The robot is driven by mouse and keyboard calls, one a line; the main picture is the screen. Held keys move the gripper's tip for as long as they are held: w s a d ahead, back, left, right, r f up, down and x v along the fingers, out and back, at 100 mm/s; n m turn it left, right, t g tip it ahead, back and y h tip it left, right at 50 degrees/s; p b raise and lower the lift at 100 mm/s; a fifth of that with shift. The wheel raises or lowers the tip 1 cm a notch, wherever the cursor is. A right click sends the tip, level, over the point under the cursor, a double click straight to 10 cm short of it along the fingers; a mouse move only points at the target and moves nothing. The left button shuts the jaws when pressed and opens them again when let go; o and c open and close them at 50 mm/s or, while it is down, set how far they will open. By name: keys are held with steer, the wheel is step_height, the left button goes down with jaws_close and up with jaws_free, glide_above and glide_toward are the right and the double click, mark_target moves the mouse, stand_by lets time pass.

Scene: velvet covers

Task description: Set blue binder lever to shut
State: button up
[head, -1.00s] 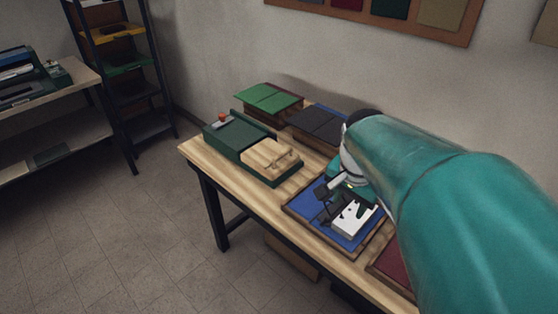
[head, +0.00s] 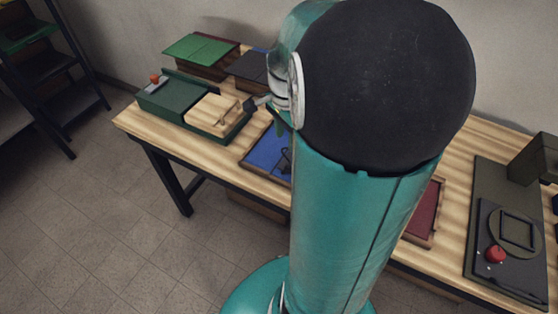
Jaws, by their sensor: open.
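The blue binder (head: 262,158) lies open in a wooden tray (head: 258,173) on the table, left of my arm. A dark bent metal piece (head: 286,160), perhaps part of its lever mechanism, shows at the edge of my arm. The rest of the binder and the lever's position are hidden behind my arm. My gripper (head: 252,104) is small in view and open, with its dark fingers pointing left. It is above and beyond the blue binder, beside the light wooden block on the green machine. Whether it touches that block I cannot tell.
The green machine (head: 175,103) with its wooden block (head: 212,115) and red knob stands left. Green covers (head: 200,48) and dark covers (head: 250,68) lie behind. A red panel (head: 424,212) and a dark device with a red button (head: 494,254) are right of my arm.

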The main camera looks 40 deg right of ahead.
mark_target(287, 165)
steer(key=f, duration=0.7)
steer(key=s+f, duration=0.1)
steer(key=f, duration=0.3)
steer(key=shift+f, duration=0.35)
steer(key=shift+w+f, duration=0.15)
steer(key=shift+f, duration=0.2)
